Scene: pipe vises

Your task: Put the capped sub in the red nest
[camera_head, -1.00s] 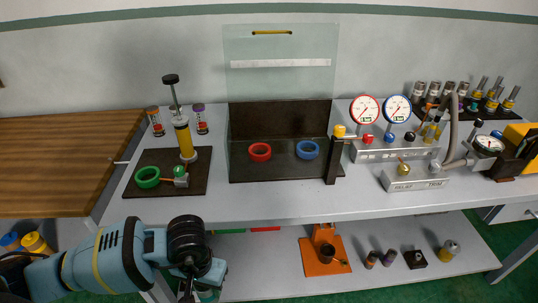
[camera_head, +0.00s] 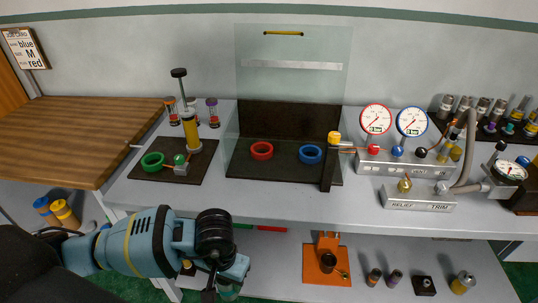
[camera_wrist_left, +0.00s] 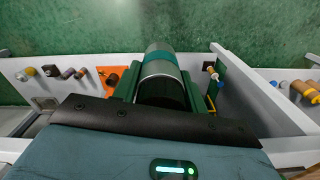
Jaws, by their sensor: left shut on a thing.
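The red nest (camera_head: 261,151) is a red ring on a dark plate behind a clear screen, at the middle of the bench; it looks empty. My left gripper (camera_head: 222,285) is low in front of the bench, to the left of and below the red nest. In the left wrist view my left gripper (camera_wrist_left: 161,92) is shut on a silvery cylinder with a green band (camera_wrist_left: 161,62), apparently the capped sub. Its near end looks dark, and I cannot make out a cap. My right gripper is not in view.
A blue ring (camera_head: 311,154) sits right of the red one, with a black post (camera_head: 327,172) by it. A green ring (camera_head: 152,161) and a yellow pump (camera_head: 191,132) stand on the left plate. Gauges (camera_head: 375,119) stand at right. The bench front strip is clear.

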